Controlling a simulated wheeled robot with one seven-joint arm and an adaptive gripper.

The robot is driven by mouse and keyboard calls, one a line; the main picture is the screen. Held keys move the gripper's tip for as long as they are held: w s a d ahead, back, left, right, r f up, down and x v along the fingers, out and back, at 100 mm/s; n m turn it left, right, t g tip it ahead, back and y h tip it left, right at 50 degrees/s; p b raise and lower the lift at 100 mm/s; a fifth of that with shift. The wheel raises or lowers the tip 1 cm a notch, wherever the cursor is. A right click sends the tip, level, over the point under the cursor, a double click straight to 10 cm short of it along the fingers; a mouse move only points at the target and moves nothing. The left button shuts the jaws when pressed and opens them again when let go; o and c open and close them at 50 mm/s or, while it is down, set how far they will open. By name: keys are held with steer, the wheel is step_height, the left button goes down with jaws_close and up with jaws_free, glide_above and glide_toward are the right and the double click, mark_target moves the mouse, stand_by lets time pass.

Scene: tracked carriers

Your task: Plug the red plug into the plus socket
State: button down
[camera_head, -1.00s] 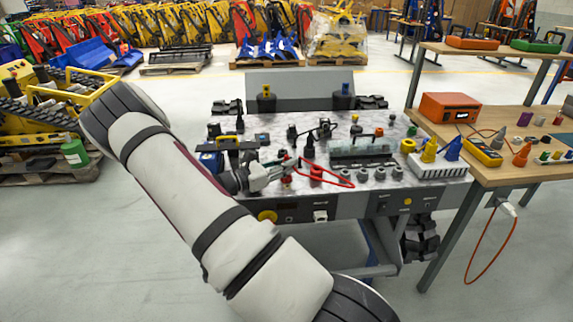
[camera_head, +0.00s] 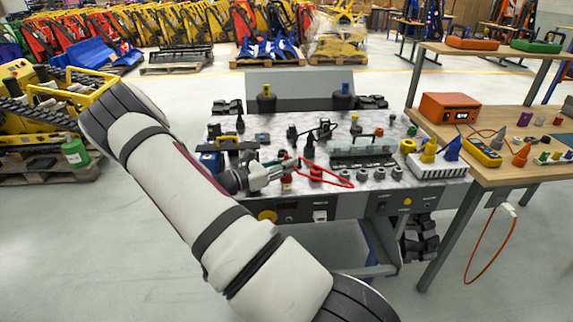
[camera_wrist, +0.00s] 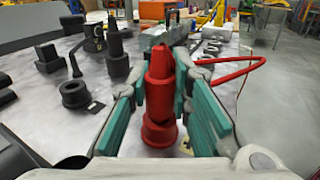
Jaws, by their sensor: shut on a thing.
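My gripper (camera_wrist: 158,112) has teal finger pads and is shut on the red plug (camera_wrist: 160,88), which stands about upright between them in the wrist view. A wider red collar (camera_wrist: 158,132) lies directly below the plug; I cannot tell whether it is part of the plug or a socket, or how deep anything sits. In the head view my gripper (camera_head: 278,172) is over the front of the metal bench top, and a red cable (camera_head: 335,177) loops to its right. The plus marking cannot be made out.
A second red round piece (camera_head: 316,173) stands right of my gripper. Black stepped fittings (camera_wrist: 116,50) and a black ring (camera_wrist: 75,93) stand to the left in the wrist view. A grey rack (camera_head: 362,153) lies behind right. A wooden table (camera_head: 500,165) adjoins the bench's right side.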

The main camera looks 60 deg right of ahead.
steer(key=shift+r+p, duration=1.45)
steer(key=shift+r, duration=1.3)
steer(key=shift+r+p, duration=1.1)
steer(key=shift+r, duration=0.95)
steer(key=shift+f, duration=0.25)
steer(key=shift+f+b, duration=1.55)
steer(key=shift+f, duration=1.95)
steer(key=shift+f, duration=1.2)
